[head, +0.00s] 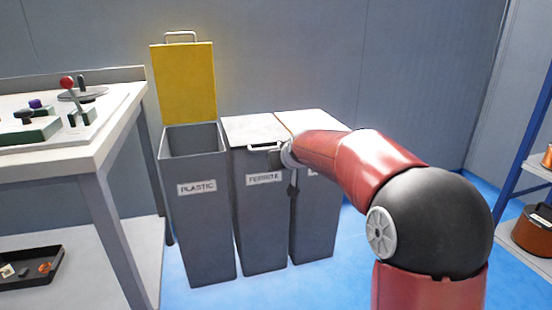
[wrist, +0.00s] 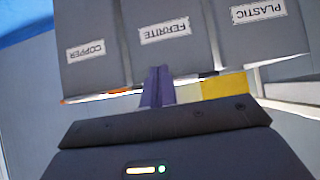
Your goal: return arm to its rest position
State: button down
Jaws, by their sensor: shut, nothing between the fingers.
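My red and black arm reaches from the lower right of the head view toward the bins. My gripper shows in the wrist view (wrist: 157,88), its fingers together with nothing between them. In the head view the gripper is at the front of the ferrite bin, mostly hidden behind my arm. The ferrite bin (head: 262,222) is grey with its lid shut. I cannot tell whether the gripper touches the bin.
The plastic bin (head: 199,235) stands left with its yellow lid (head: 186,83) raised. The copper bin (wrist: 85,52) is on the other side. A white workbench (head: 75,150) stands left, and a blue-framed shelf (head: 528,135) right. Blue floor is free before the bins.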

jog(key=s+d+r+g+p, duration=0.1)
jog(key=s+r+p, duration=0.15)
jog(key=s, duration=0.35)
jog(key=s+d+r+p, duration=0.1)
jog(key=s+r, duration=0.2)
jog(key=s, duration=0.3)
jog(key=s+d+f+m+g+h+p, duration=0.1)
jog(key=s+d+p, duration=0.1)
jog(key=s, duration=1.2)
jog(key=s+d+f+m+g+h+p, duration=0.1)
jog(key=s+d+g+p, duration=0.1)
jog(key=s, duration=1.3)
jog(key=shift+s+d+g+p, duration=0.3)
jog(key=shift+d+p, duration=0.2)
jog(key=shift+p, duration=0.2)
jog(key=shift+w+r, duration=0.1)
